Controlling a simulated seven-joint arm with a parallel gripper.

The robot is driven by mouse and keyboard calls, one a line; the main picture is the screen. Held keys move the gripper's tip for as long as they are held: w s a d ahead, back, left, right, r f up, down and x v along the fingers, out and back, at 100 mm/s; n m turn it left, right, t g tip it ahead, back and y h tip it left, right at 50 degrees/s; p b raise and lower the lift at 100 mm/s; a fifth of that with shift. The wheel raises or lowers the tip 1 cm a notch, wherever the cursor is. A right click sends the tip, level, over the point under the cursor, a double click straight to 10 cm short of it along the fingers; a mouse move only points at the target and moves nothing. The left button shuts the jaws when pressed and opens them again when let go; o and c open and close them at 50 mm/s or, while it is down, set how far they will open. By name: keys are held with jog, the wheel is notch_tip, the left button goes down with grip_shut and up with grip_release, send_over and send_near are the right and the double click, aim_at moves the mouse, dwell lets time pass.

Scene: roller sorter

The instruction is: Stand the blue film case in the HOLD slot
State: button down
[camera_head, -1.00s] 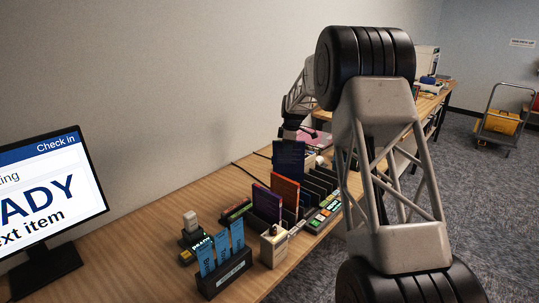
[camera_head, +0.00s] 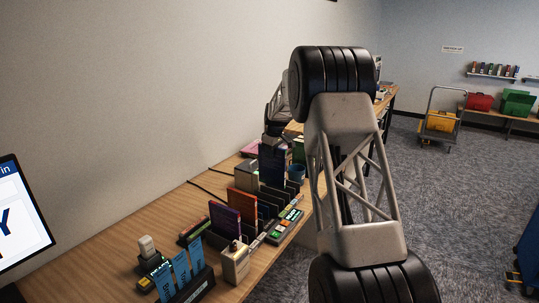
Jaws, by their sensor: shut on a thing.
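The blue film case (camera_head: 271,166) is upright, dark blue, just beyond the slotted black rack. My gripper (camera_head: 276,143) is at its top edge, shut on it, small in view and partly hidden by my own arm. The case's lower edge is near the rack's dividers (camera_head: 270,202); I cannot tell whether it touches anything. A purple case (camera_head: 224,219) and an orange-red case (camera_head: 241,205) stand in the rack's nearer slots. The slot labels are too small to read, so I cannot tell which slot is HOLD.
A panel with lit green and red keys (camera_head: 282,229) runs along the rack's right side. A cream box (camera_head: 235,264) and a holder with blue cards (camera_head: 183,276) stand nearer.

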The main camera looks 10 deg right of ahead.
aim_at(272, 165)
jog(key=shift+f, duration=0.15)
jog(key=shift+f, duration=5.3)
jog(key=c, duration=1.1)
grip_release()
jog(key=shift+o, duration=0.2)
jog(key=shift+r, duration=0.15)
jog(key=shift+s+d+r, duration=0.15)
jog(key=shift+r, duration=1.1)
jog(key=shift+s+d+r, duration=0.1)
jog(key=shift+s+r, duration=0.05)
jog(key=shift+r, duration=1.05)
jog(key=shift+s+d+r, duration=0.15)
jog(key=shift+r, duration=1.1)
